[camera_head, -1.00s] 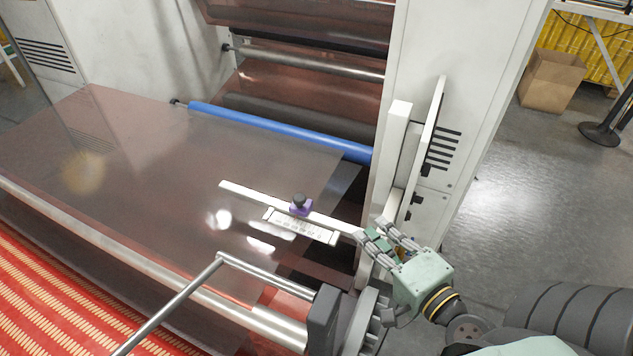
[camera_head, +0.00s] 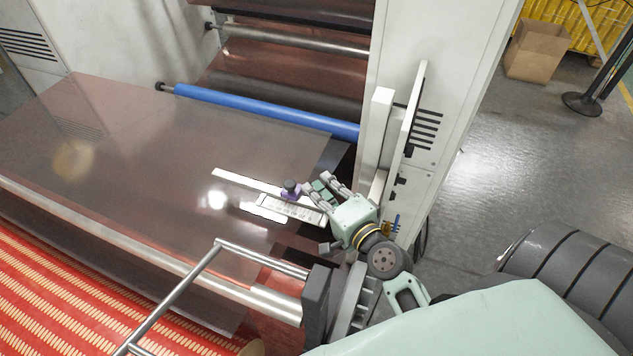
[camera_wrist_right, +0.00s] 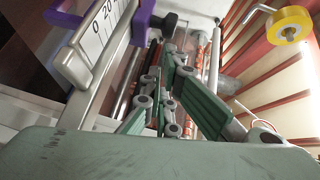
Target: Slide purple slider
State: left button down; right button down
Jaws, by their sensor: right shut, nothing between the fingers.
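The purple slider (camera_head: 291,189) with a black knob sits on a white bar (camera_head: 235,178) above a scaled ruler plate (camera_head: 289,209). In the right wrist view the purple slider (camera_wrist_right: 143,22) shows at the upper middle, with its black knob (camera_wrist_right: 163,22) and the ruler (camera_wrist_right: 97,38) to the left. My right gripper (camera_head: 312,186) is just right of the slider, its fingertips close to it. Its fingers are shut with nothing held; whether they touch the slider I cannot tell. My left gripper is not in view.
A blue roller (camera_head: 265,112) runs behind the brown film sheet (camera_head: 130,150). A white machine column (camera_head: 440,90) stands right of the bar. A metal rail frame (camera_head: 180,290) is in front. A cardboard box (camera_head: 537,50) is on the floor far right.

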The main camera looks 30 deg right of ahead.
jog(key=shift+w+a, duration=0.3)
jog(key=shift+a, duration=0.1)
jog(key=shift+f, duration=0.1)
jog(key=shift+w+a+p, duration=0.3)
jog(key=shift+p, duration=0.05)
jog(key=shift+w+a, duration=0.1)
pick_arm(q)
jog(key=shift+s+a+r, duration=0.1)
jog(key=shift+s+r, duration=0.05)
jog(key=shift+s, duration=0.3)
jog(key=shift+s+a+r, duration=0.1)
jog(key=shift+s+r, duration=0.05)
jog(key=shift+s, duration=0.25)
